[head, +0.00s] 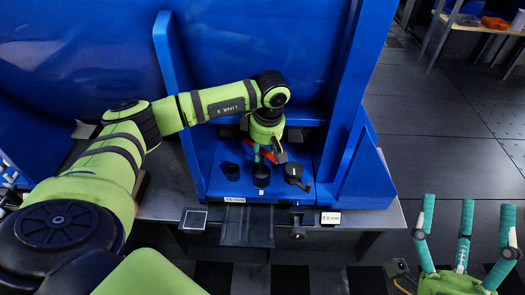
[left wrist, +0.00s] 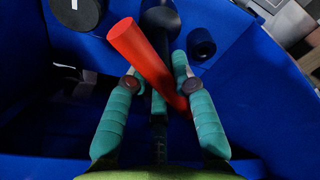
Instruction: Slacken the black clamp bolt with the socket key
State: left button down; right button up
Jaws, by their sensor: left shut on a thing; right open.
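My left gripper (head: 266,153) reaches down into a blue frame. In the left wrist view its teal fingers (left wrist: 158,95) are closed around a red tapered bar (left wrist: 143,53), which looks like the socket key's handle. The bar lies slanted between the fingers; its far end is hidden. The red bar also shows in the head view (head: 273,147), partly covered by the gripper. Three black round parts stand just in front: a left one (head: 231,171), a middle one (head: 261,178) and a right one (head: 294,172). I cannot tell which is the clamp bolt. My right gripper (head: 465,235) is open and empty.
Blue uprights (head: 347,130) flank the work spot on both sides. A grey table (head: 375,215) carries the frame, with small size labels (head: 331,218) along its front edge. Dark floor (head: 440,130) lies open at the right; a bench (head: 480,22) with bins stands far back.

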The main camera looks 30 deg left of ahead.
pick_arm(q)
jog(key=shift+r+p, duration=2)
jog(key=shift+r, duration=0.95)
